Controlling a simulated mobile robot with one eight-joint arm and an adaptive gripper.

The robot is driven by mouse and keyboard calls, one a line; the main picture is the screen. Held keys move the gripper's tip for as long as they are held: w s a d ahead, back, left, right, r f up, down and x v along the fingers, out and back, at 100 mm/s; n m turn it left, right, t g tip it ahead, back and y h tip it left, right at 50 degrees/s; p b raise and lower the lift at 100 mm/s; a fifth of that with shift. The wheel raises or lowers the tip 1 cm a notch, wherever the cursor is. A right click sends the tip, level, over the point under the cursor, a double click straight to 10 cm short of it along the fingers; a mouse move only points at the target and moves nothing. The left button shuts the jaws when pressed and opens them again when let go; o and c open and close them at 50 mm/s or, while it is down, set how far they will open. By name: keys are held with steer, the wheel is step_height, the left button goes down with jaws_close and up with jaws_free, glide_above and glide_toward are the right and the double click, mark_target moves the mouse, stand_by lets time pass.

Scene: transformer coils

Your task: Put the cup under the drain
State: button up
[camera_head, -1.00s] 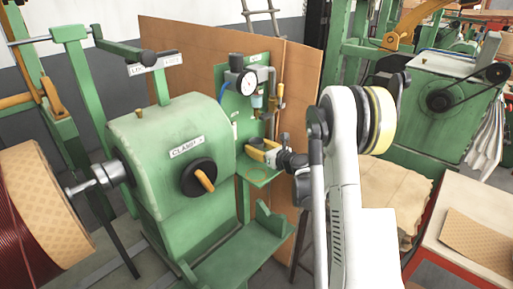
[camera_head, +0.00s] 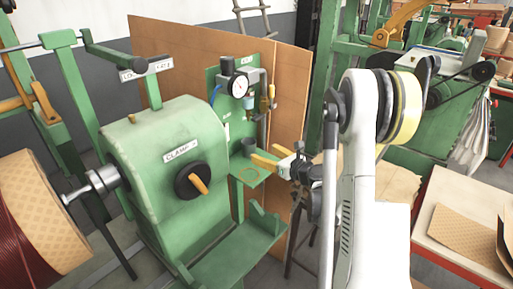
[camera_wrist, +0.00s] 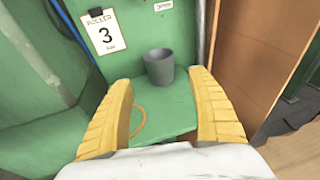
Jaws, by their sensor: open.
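A grey cup (camera_head: 249,147) stands upright on the green shelf (camera_head: 262,171), close to the back panel. Above it on the panel hangs the air regulator's filter bowl (camera_head: 248,102), whose lower end is the likely drain. In the wrist view the cup (camera_wrist: 159,68) stands just past my fingertips, between them in the picture and apart from both. My gripper (camera_head: 263,152) has yellow fingers, spread open and empty, and it also shows in the wrist view (camera_wrist: 160,82). The drain is out of the wrist view, so exact alignment cannot be told.
An orange ring mark (camera_head: 249,174) lies on the shelf in front of the cup. A pressure gauge (camera_head: 239,86) is above. The green clamp machine (camera_head: 160,150) stands left, and a brown board (camera_head: 292,90) stands behind and right.

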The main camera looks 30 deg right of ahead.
steer(key=shift+s+d+r, duration=0.1)
steer(key=shift+s+r, duration=0.05)
steer(key=shift+s, duration=0.4)
steer(key=shift+s+r, duration=0.15)
steer(key=shift+s, duration=0.05)
steer(key=s+a+r+n+g+y, duration=0.1)
steer(key=s+a+r+n+g, duration=0.25)
steer(key=a+n, duration=0.5)
steer(key=s+a+r+n+g, duration=0.2)
steer(key=s+a+r+n, duration=0.2)
steer(key=a+n, duration=0.45)
steer(key=s+a+n+g+h, duration=0.1)
steer(key=s+a+n, duration=0.2)
steer(key=s+n, duration=0.5)
steer(key=s+a+n+g+h, duration=0.2)
steer(key=s+a+n, duration=0.1)
steer(key=s+n, duration=0.6)
steer(key=s+r, duration=0.1)
steer(key=s, duration=0.2)
